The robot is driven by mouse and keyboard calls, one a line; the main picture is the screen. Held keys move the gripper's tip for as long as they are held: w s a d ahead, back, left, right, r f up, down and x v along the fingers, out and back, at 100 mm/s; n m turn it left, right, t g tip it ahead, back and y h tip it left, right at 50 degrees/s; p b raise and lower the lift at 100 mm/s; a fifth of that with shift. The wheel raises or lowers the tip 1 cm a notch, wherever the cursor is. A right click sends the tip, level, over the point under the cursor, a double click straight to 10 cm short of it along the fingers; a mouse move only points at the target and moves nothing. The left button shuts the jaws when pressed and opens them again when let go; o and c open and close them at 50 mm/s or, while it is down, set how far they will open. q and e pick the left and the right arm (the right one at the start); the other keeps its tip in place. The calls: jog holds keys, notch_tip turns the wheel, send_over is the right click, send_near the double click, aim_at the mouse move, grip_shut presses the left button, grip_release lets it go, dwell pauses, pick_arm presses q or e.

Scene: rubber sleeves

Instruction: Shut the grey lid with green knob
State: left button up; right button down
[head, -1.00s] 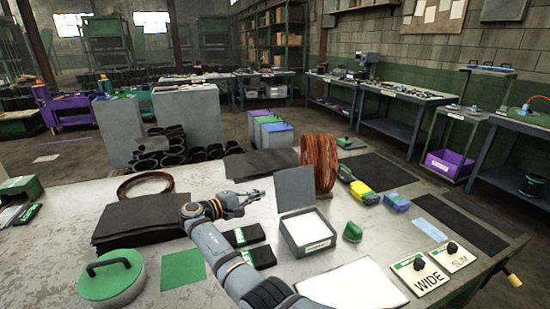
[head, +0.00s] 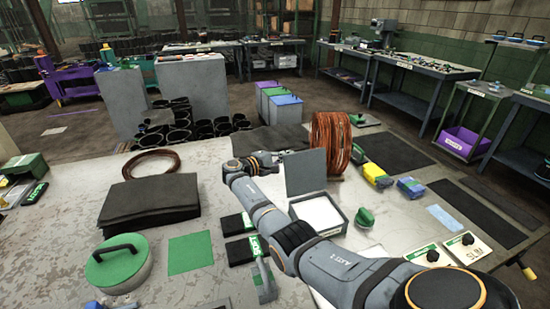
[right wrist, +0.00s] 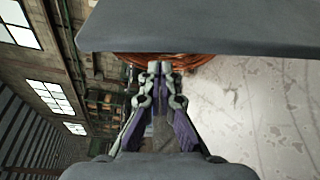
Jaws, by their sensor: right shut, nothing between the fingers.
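The grey lid (head: 305,173) stands upright, open, at the back edge of the small grey box (head: 335,228); white shows inside the box. A green knob (head: 365,217) is on the table right of the box; I see none on the lid's visible face. My right gripper (head: 283,155) is at the lid's upper left edge, its tips partly hidden behind or beside it. In the right wrist view the shut, empty fingers (right wrist: 160,68) are just below a broad grey panel (right wrist: 200,27), likely the lid; contact cannot be told. My left gripper is not in view.
A copper wire coil (head: 330,145) stands close behind the lid. Black sheets (head: 150,205) are stacked at left, near a round green-topped lid with black handle (head: 118,262). Yellow and blue blocks (head: 376,175) lie to the right. Black cases (head: 237,224) lie left of the box.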

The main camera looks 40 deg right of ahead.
aim_at(292, 158)
jog(key=s+p, duration=0.1)
jog(key=s+r+p, duration=0.1)
jog(key=s+p, duration=0.1)
jog(key=shift+a+r, duration=0.2)
jog(key=shift+a, duration=0.2)
jog(key=shift+s+a, duration=0.15)
jog(key=shift+s, duration=0.2)
jog(key=shift+f, duration=0.1)
jog(key=shift+s, duration=0.1)
